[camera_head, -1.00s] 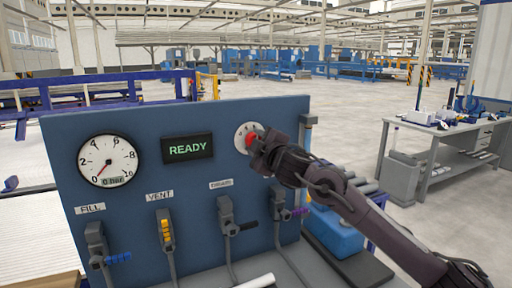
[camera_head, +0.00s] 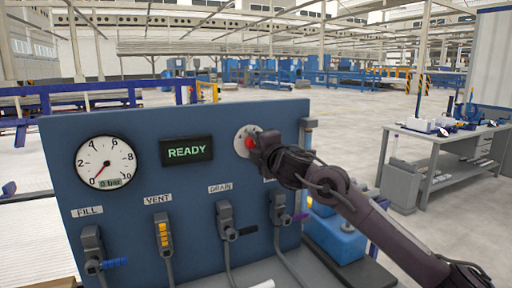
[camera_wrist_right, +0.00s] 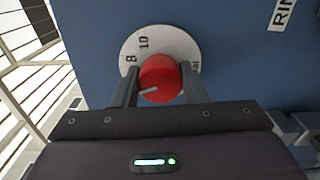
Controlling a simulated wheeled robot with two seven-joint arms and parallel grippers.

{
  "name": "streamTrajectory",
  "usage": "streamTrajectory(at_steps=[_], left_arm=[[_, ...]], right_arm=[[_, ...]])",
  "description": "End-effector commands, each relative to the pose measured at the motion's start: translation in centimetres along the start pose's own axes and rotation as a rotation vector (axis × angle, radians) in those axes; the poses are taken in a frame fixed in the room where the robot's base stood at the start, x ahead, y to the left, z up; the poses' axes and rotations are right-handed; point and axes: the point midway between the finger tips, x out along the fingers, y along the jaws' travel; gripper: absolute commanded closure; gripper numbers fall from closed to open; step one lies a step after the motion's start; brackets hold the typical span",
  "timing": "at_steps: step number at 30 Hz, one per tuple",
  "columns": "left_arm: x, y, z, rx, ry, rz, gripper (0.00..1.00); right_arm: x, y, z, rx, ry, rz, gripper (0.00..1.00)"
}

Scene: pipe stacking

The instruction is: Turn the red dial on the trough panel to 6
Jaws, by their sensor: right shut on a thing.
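The red dial (camera_head: 250,143) sits on a pale round scale plate (camera_head: 239,137) at the upper right of the blue panel (camera_head: 120,195). My right gripper (camera_wrist_right: 160,84) is shut on the dial, one finger on each side. In the right wrist view the red dial (camera_wrist_right: 160,70) has a pale pointer mark toward the lower left. The numbers 8 and 10 show on the scale plate (camera_wrist_right: 150,42); the fingers and knob hide much of the rest. My left gripper is not in view.
The panel has a round gauge (camera_head: 106,163) with its needle near 0 and a screen (camera_head: 187,150) reading READY. Several valve levers (camera_head: 164,235) line the lower panel, some below my right arm.

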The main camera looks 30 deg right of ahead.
Motion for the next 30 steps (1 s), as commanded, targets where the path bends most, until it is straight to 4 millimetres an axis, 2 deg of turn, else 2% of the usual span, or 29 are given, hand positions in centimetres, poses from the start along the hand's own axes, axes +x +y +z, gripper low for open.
streamTrajectory(at_steps=[11, 12, 16, 25, 30], left_arm=[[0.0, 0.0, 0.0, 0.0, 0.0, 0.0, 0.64], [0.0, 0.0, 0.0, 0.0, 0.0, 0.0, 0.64], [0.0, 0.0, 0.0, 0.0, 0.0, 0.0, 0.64], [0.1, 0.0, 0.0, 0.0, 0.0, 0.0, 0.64], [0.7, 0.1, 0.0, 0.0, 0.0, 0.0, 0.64]], right_arm=[[0.0, -0.3, -0.1, -0.006, 0.002, -0.006, 0.84], [0.0, -0.3, -0.1, -0.006, 0.002, -0.006, 0.57], [0.0, -0.2, -0.1, -0.004, 0.001, -0.005, 0.4], [-0.1, -0.1, 0.0, -0.003, 0.001, -0.002, 0.4], [-1.9, -0.3, 0.0, -0.005, 0.001, -0.002, 0.4]])
